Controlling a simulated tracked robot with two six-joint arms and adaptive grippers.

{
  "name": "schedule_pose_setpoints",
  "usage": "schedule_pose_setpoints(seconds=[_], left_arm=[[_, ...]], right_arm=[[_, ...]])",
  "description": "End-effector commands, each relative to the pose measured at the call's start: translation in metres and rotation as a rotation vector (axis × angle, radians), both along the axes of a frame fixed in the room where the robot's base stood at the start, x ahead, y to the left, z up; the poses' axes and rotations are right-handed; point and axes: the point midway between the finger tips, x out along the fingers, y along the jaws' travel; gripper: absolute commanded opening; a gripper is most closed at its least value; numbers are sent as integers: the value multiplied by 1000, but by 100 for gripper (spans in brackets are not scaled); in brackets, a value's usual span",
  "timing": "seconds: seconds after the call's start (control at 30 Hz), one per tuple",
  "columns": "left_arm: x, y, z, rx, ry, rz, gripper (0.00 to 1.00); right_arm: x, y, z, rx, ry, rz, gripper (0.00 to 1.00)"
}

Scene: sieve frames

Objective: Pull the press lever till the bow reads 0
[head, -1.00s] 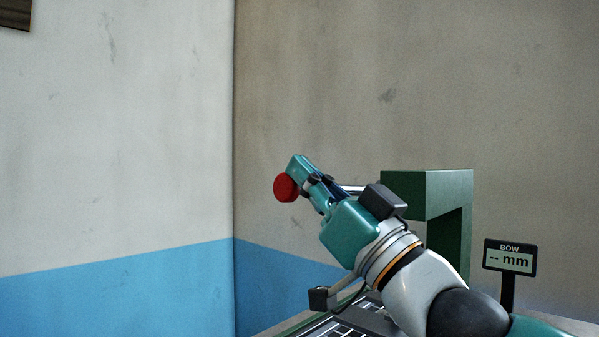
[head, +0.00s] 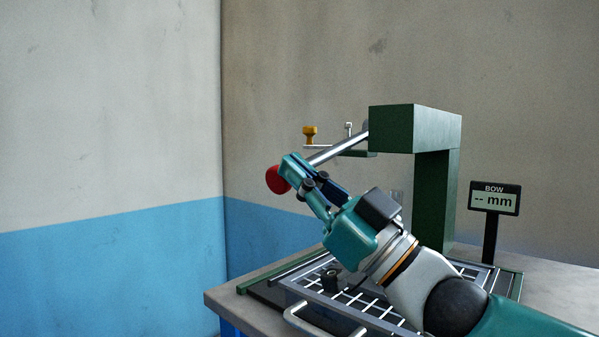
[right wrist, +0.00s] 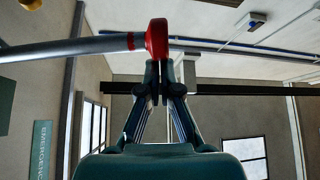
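The press lever is a silver bar (head: 341,149) with a red knob (head: 275,180) at its end. It slopes down to the left from the green press (head: 416,130). My right gripper (head: 291,172) is at the knob end. In the right wrist view its fingers (right wrist: 163,80) look drawn together, just below the red knob (right wrist: 157,40), with the bar running off left. No clear grip around the knob shows; I cannot tell how firmly they touch. The bow display (head: 494,200) reads "-- mm". My left gripper is not in view.
A sieve frame with a white grid (head: 350,301) lies on the table (head: 232,299) under the press, partly hidden by my right arm. A silver handle (head: 318,322) is at its front. An orange knob (head: 310,133) stands behind the lever. The left side of the space is free.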

Motion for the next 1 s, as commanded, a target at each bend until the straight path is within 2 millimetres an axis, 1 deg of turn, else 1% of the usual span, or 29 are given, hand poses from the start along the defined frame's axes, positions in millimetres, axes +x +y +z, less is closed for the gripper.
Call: schedule_pose_setpoints(seconds=[0.03,0.23,0.33,0.47,0.67,0.7,0.8,1.0], left_arm=[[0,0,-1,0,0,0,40],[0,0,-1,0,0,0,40],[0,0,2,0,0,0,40],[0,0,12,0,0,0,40],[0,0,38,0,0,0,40],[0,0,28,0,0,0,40],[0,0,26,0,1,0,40],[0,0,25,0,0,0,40]], right_arm=[[9,5,-16,-22,34,-5,0],[9,5,-16,-22,33,-4,0],[7,5,-11,-21,31,-4,0],[3,5,4,-17,25,-1,0],[-11,2,44,-6,3,2,0],[-15,-8,27,-6,6,-2,0],[-27,-25,14,-4,4,-2,0],[-47,-52,-6,-2,1,0,0]])
